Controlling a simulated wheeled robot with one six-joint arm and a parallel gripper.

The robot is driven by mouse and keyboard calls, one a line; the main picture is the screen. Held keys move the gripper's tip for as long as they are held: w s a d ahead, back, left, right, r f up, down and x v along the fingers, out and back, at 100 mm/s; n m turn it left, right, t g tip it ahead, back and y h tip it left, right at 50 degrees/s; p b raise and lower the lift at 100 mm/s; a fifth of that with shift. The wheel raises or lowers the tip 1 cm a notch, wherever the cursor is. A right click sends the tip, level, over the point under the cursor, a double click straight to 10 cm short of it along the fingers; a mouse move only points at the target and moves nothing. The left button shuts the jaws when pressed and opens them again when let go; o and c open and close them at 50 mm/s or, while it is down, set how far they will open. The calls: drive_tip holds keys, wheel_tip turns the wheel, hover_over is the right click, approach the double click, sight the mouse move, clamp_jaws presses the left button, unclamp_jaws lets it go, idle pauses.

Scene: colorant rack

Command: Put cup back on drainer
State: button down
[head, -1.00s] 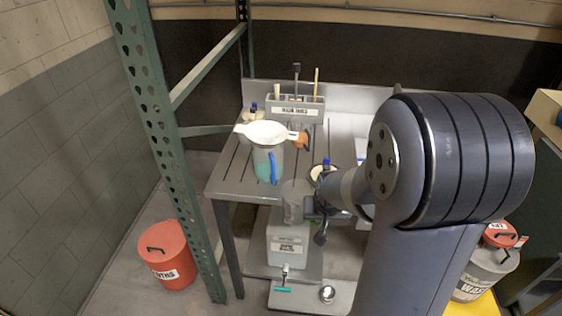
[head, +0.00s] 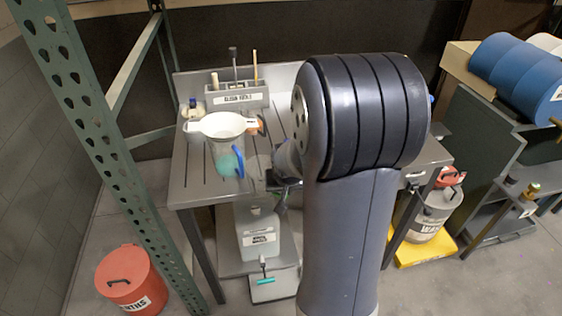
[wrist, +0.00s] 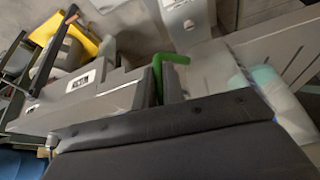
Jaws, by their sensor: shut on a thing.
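The cup (head: 259,174) is a clear grey, hard-to-see shape in the head view, just right of the jug and near the bench's front edge. My gripper (head: 282,184) is shut on it from the right; my own arm hides most of the fingers. I cannot tell whether the cup touches the bench. The steel bench top (head: 194,172) has long dark drain slots. I cannot pick out a separate drainer for certain. In the wrist view, a pale see-through surface fills the right middle, but the cup's outline is unclear.
A jug (head: 228,163) with blue handle, teal liquid and white funnel (head: 222,125) on top stands close left of the cup. A grey tool holder (head: 238,97) stands behind. A green post (head: 95,140) rises at left. A white container (head: 258,232) sits below the bench front.

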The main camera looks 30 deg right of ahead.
drive_tip(key=w+d+p, duration=0.1)
drive_tip(key=w, duration=0.2)
drive_tip(key=w+d+p, duration=0.1)
drive_tip(key=w, duration=0.2)
drive_tip(key=w+d+p, duration=0.1)
drive_tip(key=w+d, duration=0.1)
drive_tip(key=w, duration=0.1)
drive_tip(key=shift+w+d, duration=0.1)
drive_tip(key=shift+w, duration=0.2)
drive_tip(key=shift+s+f, duration=0.1)
drive_tip(key=shift+f, duration=0.2)
drive_tip(key=shift+f, duration=0.25)
drive_tip(key=c, duration=1.5)
unclamp_jaws()
drive_tip(key=shift+r, duration=0.1)
drive_tip(key=shift+r+p, duration=0.3)
drive_tip(key=b+v, duration=0.1)
drive_tip(key=v, duration=1)
drive_tip(key=shift+s+r+b, duration=0.2)
drive_tip(key=shift+r+b, duration=0.15)
